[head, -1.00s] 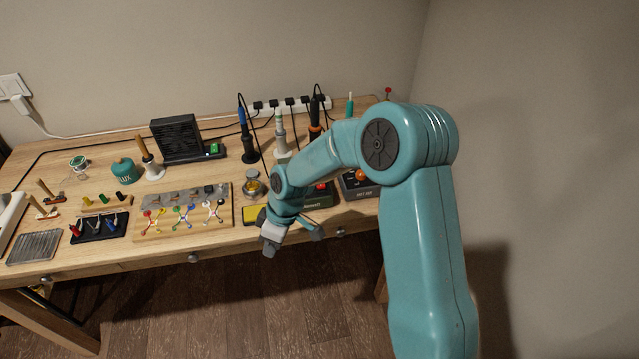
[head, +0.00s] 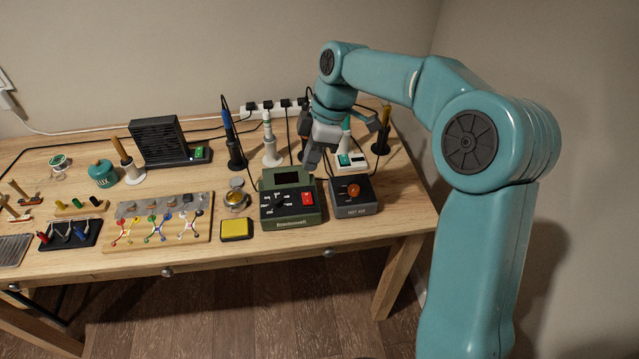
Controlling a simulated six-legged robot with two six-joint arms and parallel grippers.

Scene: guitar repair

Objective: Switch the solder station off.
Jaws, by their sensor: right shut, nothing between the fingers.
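I cannot tell which way the rocker is tipped. My right gripper (head: 311,160) is shut and empty. It shows above the station's back right corner in the picture, pointing down and apart from the switch. My left gripper is not in view.
A grey hot air unit (head: 352,207) with an orange knob stands right of the station. A yellow sponge (head: 237,229) and a round tin (head: 236,199) are to its left. Tools in upright stands (head: 233,147) line the back. The bench's front edge is clear.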

